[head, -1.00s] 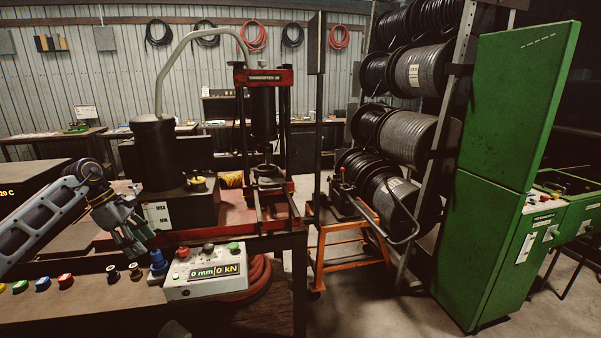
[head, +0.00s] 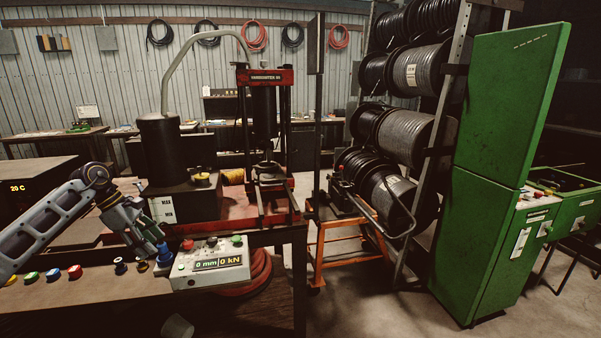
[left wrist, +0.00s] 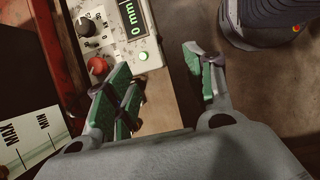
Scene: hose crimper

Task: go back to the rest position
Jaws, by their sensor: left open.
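The control box reads 0 mm and 0 kN. A red knob and a lit green button on it (left wrist: 143,56) show beyond the fingers in the left wrist view. My right gripper is not in view.
The red press (head: 265,77) stands behind the control box. A dark tank (head: 160,150) with a MAX/MIN gauge stands left of it. An orange cart (head: 335,250), hose reels (head: 408,138) and a green cabinet (head: 500,150) stand to the right.

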